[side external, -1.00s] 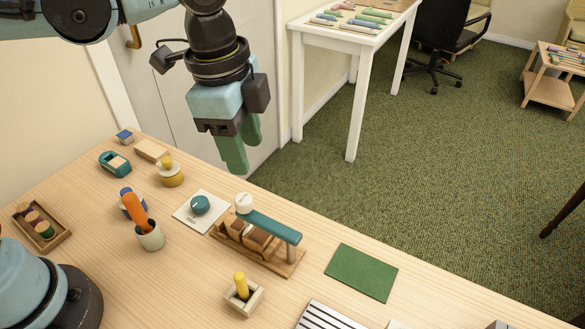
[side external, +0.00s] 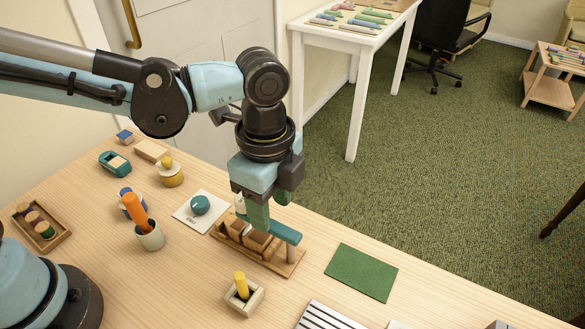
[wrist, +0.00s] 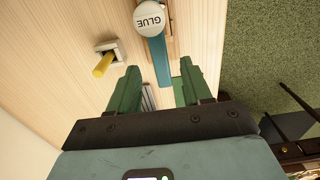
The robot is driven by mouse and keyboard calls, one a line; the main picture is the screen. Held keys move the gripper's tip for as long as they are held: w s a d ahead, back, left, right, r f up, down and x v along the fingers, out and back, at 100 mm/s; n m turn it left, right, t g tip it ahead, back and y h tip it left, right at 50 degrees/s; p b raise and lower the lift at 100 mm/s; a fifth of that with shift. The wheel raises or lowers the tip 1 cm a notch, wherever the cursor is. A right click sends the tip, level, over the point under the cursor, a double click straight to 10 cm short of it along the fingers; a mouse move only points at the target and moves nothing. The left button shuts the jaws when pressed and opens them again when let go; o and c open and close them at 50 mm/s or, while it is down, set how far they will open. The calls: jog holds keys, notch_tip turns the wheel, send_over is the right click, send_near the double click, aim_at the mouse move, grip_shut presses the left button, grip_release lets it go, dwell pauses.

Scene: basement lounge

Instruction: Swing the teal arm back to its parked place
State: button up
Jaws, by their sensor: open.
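The teal arm (side external: 285,232) is a flat bar above a wooden rack (side external: 292,268) with brown blocks. Its right end is over a wooden post (side external: 290,253). A white round cap marked GLUE (wrist: 150,20) is at the other end and is mostly hidden by my gripper in the side view. My gripper (side external: 269,213) is open, pointing down over the bar. In the wrist view, the teal bar (wrist: 158,58) runs lengthwise into the gap between the green fingertips (wrist: 158,76). No contact shows; I cannot tell whether the tips reach below the bar's top.
A white card with a teal knob (side external: 200,205) lies left of the rack. A holder with a yellow peg (side external: 241,287) stands in front, and a cup with an orange handle (side external: 150,237) is further left. A green mat (side external: 362,272) lies to the right.

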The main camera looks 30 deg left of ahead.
aim_at(272, 224)
jog(key=shift+f, duration=1.65)
grip_shut()
